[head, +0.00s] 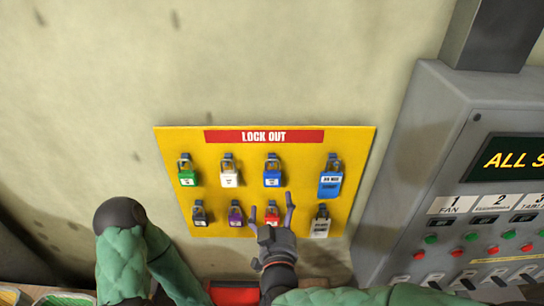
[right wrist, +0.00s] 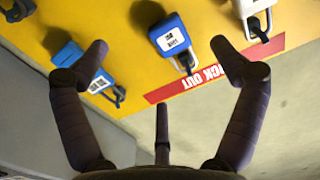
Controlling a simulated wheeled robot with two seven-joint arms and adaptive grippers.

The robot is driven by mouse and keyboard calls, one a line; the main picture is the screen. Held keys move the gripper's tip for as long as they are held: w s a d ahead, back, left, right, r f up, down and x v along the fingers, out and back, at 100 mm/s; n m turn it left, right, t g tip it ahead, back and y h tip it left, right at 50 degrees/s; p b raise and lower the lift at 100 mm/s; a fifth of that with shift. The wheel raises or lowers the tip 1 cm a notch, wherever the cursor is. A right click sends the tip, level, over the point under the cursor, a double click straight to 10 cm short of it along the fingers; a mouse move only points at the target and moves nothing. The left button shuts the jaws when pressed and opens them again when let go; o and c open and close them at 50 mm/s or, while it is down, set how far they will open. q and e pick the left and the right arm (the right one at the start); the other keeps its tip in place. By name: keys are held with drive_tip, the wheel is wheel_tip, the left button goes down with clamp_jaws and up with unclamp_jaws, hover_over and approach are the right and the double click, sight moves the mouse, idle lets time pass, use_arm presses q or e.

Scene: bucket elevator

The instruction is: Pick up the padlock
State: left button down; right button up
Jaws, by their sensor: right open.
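A blue padlock (head: 272,177) with a white label hangs in the top row of a yellow board (head: 305,150). Green (head: 187,178) and white (head: 229,178) padlocks hang left of it; a larger blue lock (head: 331,182) hangs right. Purple (head: 236,216) and red (head: 270,217) padlocks hang in the lower row. My right gripper (head: 271,206) is open and empty before the board, partly covering the red padlock. In the right wrist view, the blue padlock (right wrist: 171,35) shows between the open fingers (right wrist: 161,48), apart from both. My left gripper is out of view.
A black padlock (head: 200,216) and a grey lock (head: 320,226) hang at the ends of the lower row. A grey control cabinet (head: 455,125) with buttons and switches stands right of the board. The wall (head: 270,60) above the board is bare.

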sight(276, 176)
drive_tip(key=shift+t, duration=0.3)
drive_tip(key=w+r, duration=0.1)
drive_tip(key=w, duration=0.2)
drive_tip(key=w+r, duration=0.1)
drive_tip(key=w, duration=0.3)
drive_tip(key=w+r+p, duration=0.1)
drive_tip(key=w, duration=0.2)
drive_tip(key=shift+w, duration=0.2)
drive_tip(key=shift+c, duration=0.3)
drive_tip(key=c, duration=1.3)
